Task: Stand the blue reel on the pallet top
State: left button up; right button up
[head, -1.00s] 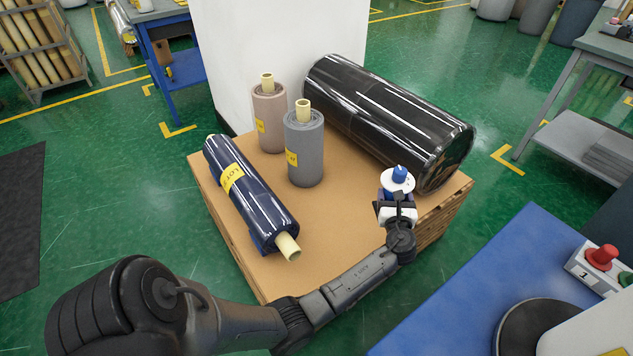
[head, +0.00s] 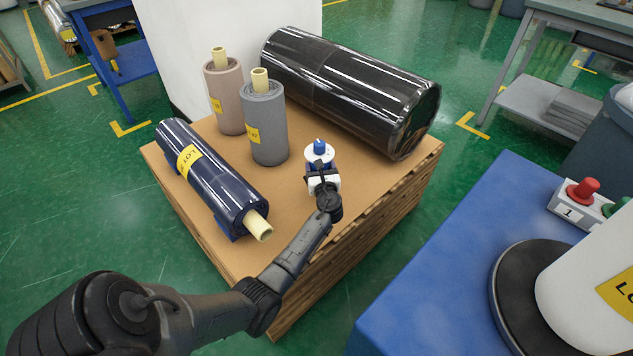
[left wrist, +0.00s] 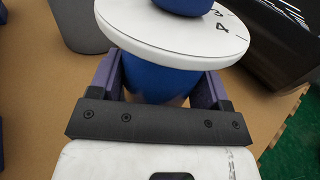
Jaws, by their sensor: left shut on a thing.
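The blue reel (head: 319,147) has a white flange and a blue top knob. It is upright over the right part of the pallet top (head: 290,200). My left gripper (head: 321,167) is shut on it. In the left wrist view, the gripper's fingers (left wrist: 160,90) sit on either side of the reel's blue body (left wrist: 160,78), below the white flange (left wrist: 175,35). The reel's lower end is hidden, so I cannot tell whether it touches the pallet top. My right gripper is not in view.
A grey roll (head: 264,125) and a pinkish roll (head: 224,95) stand on the pallet. A dark blue roll (head: 215,180) lies at its left, a large black roll (head: 350,90) at the back right. Bare pallet top lies between the reel and the dark blue roll.

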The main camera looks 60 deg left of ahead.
pick_arm(q)
jog(key=shift+s+a+f, duration=0.15)
jog(key=shift+a+f, duration=0.15)
jog(key=shift+a, duration=0.25)
notch_tip(320, 180, down, 4)
jog(key=b, duration=0.4)
jog(key=o, duration=1.3)
jog(key=shift+f, duration=0.2)
jog(key=shift+c, duration=0.2)
jog(key=shift+r, duration=0.1)
